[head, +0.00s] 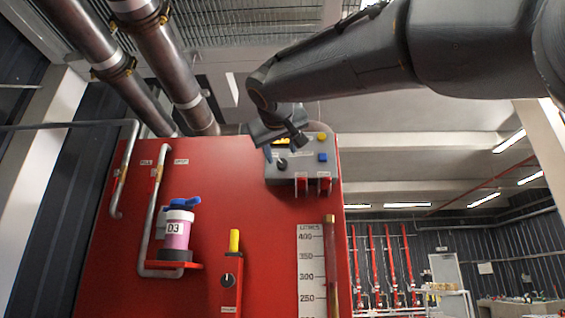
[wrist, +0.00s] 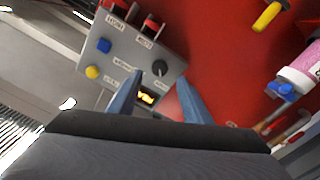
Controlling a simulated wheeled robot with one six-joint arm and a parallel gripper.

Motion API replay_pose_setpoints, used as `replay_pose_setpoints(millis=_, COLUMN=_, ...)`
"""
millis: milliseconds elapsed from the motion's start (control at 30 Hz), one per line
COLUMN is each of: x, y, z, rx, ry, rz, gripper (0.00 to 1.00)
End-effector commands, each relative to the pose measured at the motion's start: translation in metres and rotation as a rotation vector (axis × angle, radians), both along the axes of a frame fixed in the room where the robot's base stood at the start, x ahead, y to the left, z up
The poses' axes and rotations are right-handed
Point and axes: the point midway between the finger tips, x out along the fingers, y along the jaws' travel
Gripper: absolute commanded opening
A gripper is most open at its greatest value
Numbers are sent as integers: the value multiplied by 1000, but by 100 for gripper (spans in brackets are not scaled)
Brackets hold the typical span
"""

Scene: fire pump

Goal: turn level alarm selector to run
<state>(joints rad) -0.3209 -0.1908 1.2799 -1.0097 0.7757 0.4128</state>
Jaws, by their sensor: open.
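A grey control box (head: 312,172) is mounted high on a red tank front. It carries a black rotary knob (head: 281,163) with a pale pointer mark, which also shows in the wrist view (wrist: 160,68). This knob looks like the selector, but its label is too small to read. My gripper (head: 284,146) is open and empty in front of the box's upper left part. In the wrist view my gripper's blue-grey fingers (wrist: 160,79) are apart, with the knob just beyond the gap between their tips. I see no clear contact.
The box (wrist: 112,58) also has a lit yellow display (wrist: 146,98), a yellow button (head: 322,136), a blue button (head: 323,157) and red switches (head: 324,185) below. Another black knob (head: 227,280) sits lower, under a yellow handle (head: 234,241). A pink bottle (head: 177,233) and pipes stand left.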

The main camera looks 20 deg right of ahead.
Motion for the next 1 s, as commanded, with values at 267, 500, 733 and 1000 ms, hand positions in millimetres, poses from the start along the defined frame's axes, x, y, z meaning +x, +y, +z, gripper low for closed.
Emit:
replay_pose_setpoints(millis=267, x=34, y=-12, z=3, rx=-1, ry=2, rz=-4, gripper=44)
replay_pose_setpoints(millis=500, x=62, y=-21, z=2, rx=-1, ry=2, rz=-3, gripper=44)
replay_pose_setpoints(millis=733, x=71, y=-24, z=1, rx=0, ry=1, rz=0, gripper=44)
replay_pose_setpoints(millis=1000, x=72, y=-24, z=0, rx=0, ry=1, rz=0, gripper=36)
